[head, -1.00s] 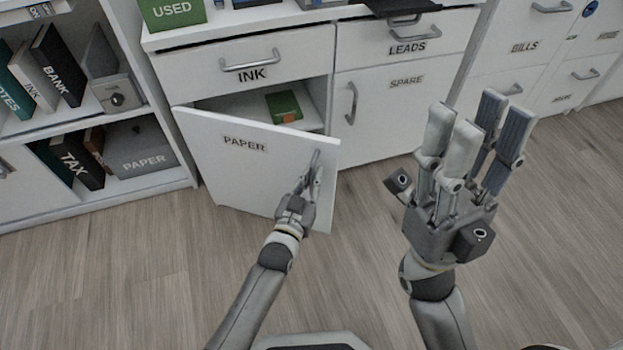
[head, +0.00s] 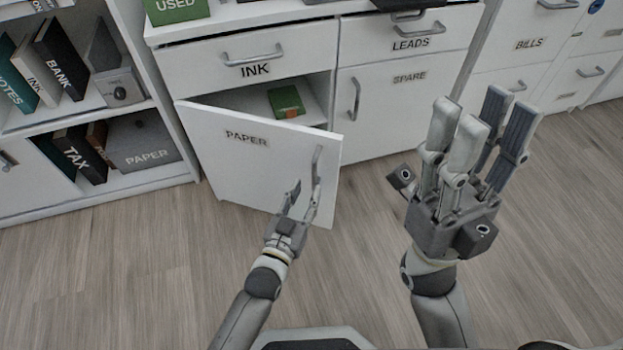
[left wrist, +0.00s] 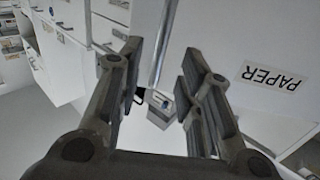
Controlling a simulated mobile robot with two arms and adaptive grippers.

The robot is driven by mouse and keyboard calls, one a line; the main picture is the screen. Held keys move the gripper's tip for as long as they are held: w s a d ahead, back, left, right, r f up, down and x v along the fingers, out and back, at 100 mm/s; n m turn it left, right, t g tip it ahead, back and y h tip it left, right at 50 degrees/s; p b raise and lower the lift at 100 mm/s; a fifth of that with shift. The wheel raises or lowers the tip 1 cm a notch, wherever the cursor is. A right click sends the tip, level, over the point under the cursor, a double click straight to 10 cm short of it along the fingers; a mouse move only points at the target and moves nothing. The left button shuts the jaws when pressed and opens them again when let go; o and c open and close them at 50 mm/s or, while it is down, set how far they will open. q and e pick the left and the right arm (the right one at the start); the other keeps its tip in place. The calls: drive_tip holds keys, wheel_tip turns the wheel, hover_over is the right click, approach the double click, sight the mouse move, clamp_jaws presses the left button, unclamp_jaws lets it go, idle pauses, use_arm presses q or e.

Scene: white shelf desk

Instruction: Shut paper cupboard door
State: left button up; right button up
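The white PAPER cupboard door (head: 250,165) stands ajar under the INK drawer in the head view, swung out to the front. Its upright bar handle (head: 317,163) is near the door's right edge. My left gripper (head: 304,188) is open and empty in front of the handle's lower part. In the left wrist view the handle (left wrist: 163,45) runs between the lines of the two spread fingers, and the PAPER label (left wrist: 271,77) is to the right. Whether a finger touches the handle cannot be told. My right gripper (head: 483,115) is open and empty, raised at the right.
A green box (head: 286,101) lies inside the open cupboard. The SPARE cupboard (head: 400,110) to the right is shut. An open shelf with books and a grey PAPER box (head: 145,145) stands at the left. The wooden floor in front is clear.

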use_arm(q)
drive_tip(key=v, duration=0.5)
drive_tip(key=shift+s+a, duration=0.1)
idle(0.3)
